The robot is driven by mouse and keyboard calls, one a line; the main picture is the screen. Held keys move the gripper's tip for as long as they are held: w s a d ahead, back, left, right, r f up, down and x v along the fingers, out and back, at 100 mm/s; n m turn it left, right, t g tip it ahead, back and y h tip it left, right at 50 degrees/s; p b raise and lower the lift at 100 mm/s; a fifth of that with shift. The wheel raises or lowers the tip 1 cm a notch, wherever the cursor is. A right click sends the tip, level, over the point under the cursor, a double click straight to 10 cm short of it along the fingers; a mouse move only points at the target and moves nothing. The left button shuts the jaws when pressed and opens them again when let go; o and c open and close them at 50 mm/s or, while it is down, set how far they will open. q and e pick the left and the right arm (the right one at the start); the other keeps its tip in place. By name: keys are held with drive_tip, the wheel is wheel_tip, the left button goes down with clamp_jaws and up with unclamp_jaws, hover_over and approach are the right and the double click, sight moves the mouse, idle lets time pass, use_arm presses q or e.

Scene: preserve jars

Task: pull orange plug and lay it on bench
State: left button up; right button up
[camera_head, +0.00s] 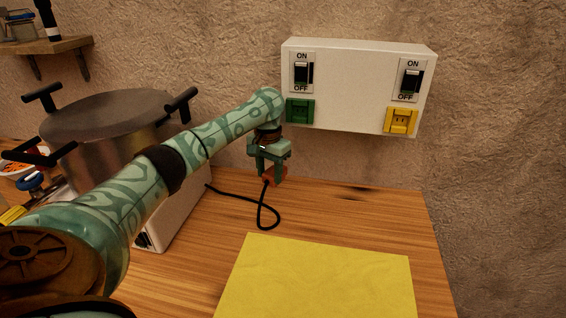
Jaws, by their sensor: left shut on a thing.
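The orange plug (277,178) is between the fingers of my left gripper (268,166), near the back of the wooden bench (340,212). The gripper is shut on it, and the fingers hide part of the plug. I cannot tell whether the plug touches the bench. Its black cord (263,213) loops over the bench and runs left to a white box. The white outlet panel (350,98) on the wall is up and to the right of the gripper, with a green socket (300,111) and a yellow socket (401,121). The plug is apart from both sockets. My right gripper is not in view.
A large steel pot (112,145) with black handles stands on the left, on or behind the white box (172,222). A yellow mat (318,280) covers the bench front. A strip of bare wood lies between mat and wall. A shelf (45,46) hangs upper left.

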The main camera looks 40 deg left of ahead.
sight(271, 187)
use_arm(q)
drive_tip(key=shift+w+r, duration=0.1)
drive_tip(key=shift+w, duration=0.15)
drive_tip(key=shift+s, duration=0.1)
drive_tip(key=shift+r+p, duration=0.15)
drive_tip(key=shift+p, duration=0.15)
drive_tip(key=shift+r+p, duration=0.2)
drive_tip(key=shift+p, duration=0.7)
wheel_tip(271, 187, down, 7)
drive_tip(key=shift+r+b, duration=0.2)
drive_tip(key=shift+b, duration=0.5)
drive_tip(key=shift+f, duration=0.85)
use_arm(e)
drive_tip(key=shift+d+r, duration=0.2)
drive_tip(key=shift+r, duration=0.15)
use_arm(q)
drive_tip(key=shift+f+b, duration=0.3)
drive_tip(key=shift+f, duration=0.35)
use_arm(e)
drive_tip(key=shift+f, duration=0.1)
